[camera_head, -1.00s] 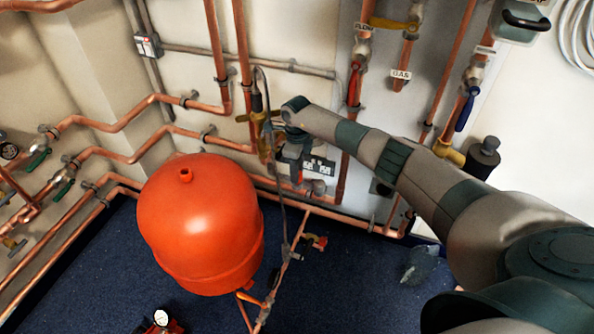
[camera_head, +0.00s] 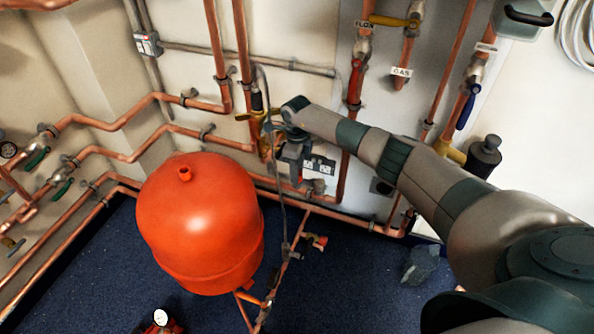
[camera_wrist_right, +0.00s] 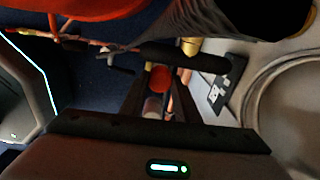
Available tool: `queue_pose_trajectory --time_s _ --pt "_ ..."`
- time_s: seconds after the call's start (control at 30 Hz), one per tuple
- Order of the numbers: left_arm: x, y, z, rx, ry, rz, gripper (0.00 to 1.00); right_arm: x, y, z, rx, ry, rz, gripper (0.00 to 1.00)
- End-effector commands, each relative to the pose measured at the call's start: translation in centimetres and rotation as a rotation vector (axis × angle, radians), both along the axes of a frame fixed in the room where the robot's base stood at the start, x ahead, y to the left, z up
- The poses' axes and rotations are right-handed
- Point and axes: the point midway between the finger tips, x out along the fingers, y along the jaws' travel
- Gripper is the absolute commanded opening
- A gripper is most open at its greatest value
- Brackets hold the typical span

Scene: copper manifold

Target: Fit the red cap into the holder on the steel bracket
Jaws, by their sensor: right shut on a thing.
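The red cap (camera_wrist_right: 158,79) shows between the two dark fingers of my right gripper (camera_wrist_right: 160,72) in the right wrist view. The fingers are shut on it. In the head view my right gripper (camera_head: 291,172) points down at the wall pipework, behind and to the right of the red tank; the cap cannot be made out there. A black cylinder (camera_wrist_right: 185,60) and a brass-coloured part lie just beyond the fingertips in the wrist view. I cannot make out the steel bracket or its holder clearly. My left gripper is not in view.
The large red tank (camera_head: 200,225) stands left of my right gripper. Copper pipes (camera_head: 347,195) and a yellow-handled valve (camera_head: 258,115) are close around it. A white socket plate (camera_head: 320,166) is just right.

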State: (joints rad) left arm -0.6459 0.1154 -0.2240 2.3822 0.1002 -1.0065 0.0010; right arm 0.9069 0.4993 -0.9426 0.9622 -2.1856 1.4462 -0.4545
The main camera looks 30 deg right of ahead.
Motion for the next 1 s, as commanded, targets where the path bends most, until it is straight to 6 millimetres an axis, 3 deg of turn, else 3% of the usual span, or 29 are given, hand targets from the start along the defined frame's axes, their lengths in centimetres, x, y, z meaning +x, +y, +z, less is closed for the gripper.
queue_pose_trajectory --time_s 0.83,0.87,0.9,0.93,1.0 --pt "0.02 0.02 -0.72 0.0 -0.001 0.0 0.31 0.0 -0.03 -0.85 -0.001 0.001 0.0 0.07" --pt "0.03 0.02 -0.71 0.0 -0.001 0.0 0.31 0.0 -0.03 -0.85 -0.001 0.001 0.0 0.36" --pt "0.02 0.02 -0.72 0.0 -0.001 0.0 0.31 0.0 -0.03 -0.85 0.0 0.0 0.0 0.45" --pt "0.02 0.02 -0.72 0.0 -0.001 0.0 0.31 0.0 -0.03 -0.85 -0.001 0.001 0.0 0.5" --pt "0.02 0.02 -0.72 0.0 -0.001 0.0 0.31 0.0 -0.03 -0.85 -0.001 0.001 0.0 0.5"
